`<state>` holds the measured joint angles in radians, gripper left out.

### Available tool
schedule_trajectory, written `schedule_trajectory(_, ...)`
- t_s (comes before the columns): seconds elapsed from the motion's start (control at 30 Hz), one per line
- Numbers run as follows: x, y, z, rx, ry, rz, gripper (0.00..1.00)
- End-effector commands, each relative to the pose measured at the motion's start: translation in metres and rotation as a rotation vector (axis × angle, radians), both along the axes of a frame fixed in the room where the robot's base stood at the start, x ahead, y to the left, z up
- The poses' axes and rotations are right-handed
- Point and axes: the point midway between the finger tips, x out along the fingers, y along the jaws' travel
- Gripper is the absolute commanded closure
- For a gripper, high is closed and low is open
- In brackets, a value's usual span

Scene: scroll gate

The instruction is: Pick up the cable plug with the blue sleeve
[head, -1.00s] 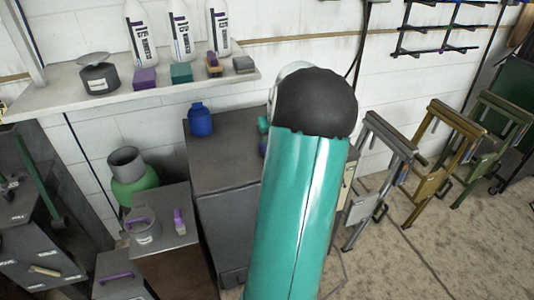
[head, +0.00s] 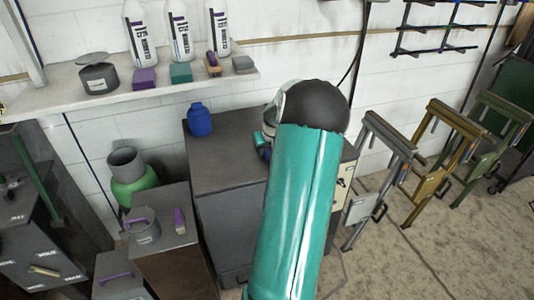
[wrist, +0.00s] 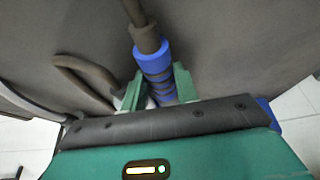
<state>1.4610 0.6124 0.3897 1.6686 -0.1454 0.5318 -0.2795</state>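The cable plug with the blue sleeve (wrist: 154,64) shows in the wrist view. Its blue part has dark bands, and a brown-grey cable end leads up from it. My gripper (wrist: 160,86) has its two green fingers on either side of the sleeve's lower part. Little or no gap shows between fingers and sleeve, and I cannot tell whether they press on it. The plug's lower end is hidden by the gripper body. In the head view my teal arm covers most of the gripper, with a bit of blue and teal beside it over the grey cabinet (head: 222,160).
A blue jug (head: 200,121) stands at the cabinet's back left. A dark looped cable (wrist: 80,75) lies left of the fingers. A shelf (head: 110,99) with bottles and blocks is at the upper left. Folding stands (head: 384,165) stand on the right.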

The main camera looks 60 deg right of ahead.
Motion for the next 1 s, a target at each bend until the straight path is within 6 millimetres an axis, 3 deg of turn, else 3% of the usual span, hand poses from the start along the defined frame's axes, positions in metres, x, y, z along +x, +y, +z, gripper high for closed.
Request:
schedule_trajectory(0.03,0.000,0.000,0.000,0.000,0.000,0.000,0.80)
schedule_trajectory(0.13,0.000,0.000,0.000,0.000,0.000,0.000,1.00)
schedule_trajectory(0.57,0.000,0.000,0.006,-0.001,0.001,0.000,1.00)
schedule_trajectory(0.8,-0.001,0.001,0.036,-0.004,-0.001,0.000,1.00)
schedule_trajectory(1.0,-0.017,0.029,0.074,-0.006,0.000,-0.002,1.00)
